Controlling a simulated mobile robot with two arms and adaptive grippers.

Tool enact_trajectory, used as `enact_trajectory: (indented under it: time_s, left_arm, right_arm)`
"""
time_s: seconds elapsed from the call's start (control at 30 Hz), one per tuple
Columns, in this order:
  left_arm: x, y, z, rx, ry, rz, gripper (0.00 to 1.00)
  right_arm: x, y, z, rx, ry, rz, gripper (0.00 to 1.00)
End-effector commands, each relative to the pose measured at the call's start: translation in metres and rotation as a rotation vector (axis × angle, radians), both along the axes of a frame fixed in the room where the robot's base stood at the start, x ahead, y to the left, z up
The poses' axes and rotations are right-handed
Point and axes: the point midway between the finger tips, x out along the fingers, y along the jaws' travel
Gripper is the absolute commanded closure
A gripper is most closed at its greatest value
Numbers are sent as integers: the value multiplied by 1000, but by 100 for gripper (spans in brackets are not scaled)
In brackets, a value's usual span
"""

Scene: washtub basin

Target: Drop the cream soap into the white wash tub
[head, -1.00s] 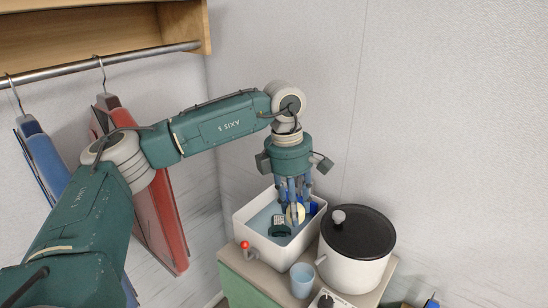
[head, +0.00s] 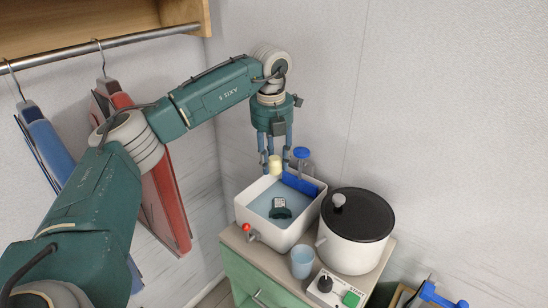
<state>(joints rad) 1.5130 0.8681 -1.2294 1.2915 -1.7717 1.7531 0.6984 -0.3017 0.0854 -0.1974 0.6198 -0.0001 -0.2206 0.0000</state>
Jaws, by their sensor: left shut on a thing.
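My left gripper (head: 275,163) points down and is shut on the cream soap (head: 275,166), a small pale block between its fingertips. The soap is held above the back part of the white wash tub (head: 288,238). I cannot tell exactly whether it is over the inside or the back rim. The tub stands open on the cabinet, with a pale blue bottom. A dark green item (head: 279,209) with a grey top lies in it. My right gripper is not in view.
A blue item (head: 303,182) is at the tub's back right. A white pot with a black lid (head: 357,215) stands right of the tub. A light blue cup (head: 302,262) and a control box with a green button (head: 351,299) are in front.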

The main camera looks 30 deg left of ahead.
Motion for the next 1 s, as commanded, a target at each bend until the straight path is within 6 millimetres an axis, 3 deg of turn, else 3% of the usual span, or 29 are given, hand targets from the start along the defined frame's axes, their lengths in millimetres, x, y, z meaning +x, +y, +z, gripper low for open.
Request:
enact_trajectory:
  time_s: [0.03, 0.2, 0.53, 0.57, 0.63, 1.0]
  left_arm:
    - [0, 0, -12, 1, 1, 0, 92]
    - [-1, 0, -27, 1, 1, -1, 92]
    - [0, 0, -29, 0, 0, -2, 92]
    - [0, 0, -29, 0, 0, -2, 59]
    - [0, 0, -29, 0, 0, -2, 45]
    - [0, 0, -25, 1, -1, -2, 43]
  right_arm:
    - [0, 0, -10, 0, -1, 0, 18]
    - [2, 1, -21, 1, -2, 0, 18]
    - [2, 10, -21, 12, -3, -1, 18]
    - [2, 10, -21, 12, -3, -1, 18]
    - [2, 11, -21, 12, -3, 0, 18]
    - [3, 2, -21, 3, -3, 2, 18]
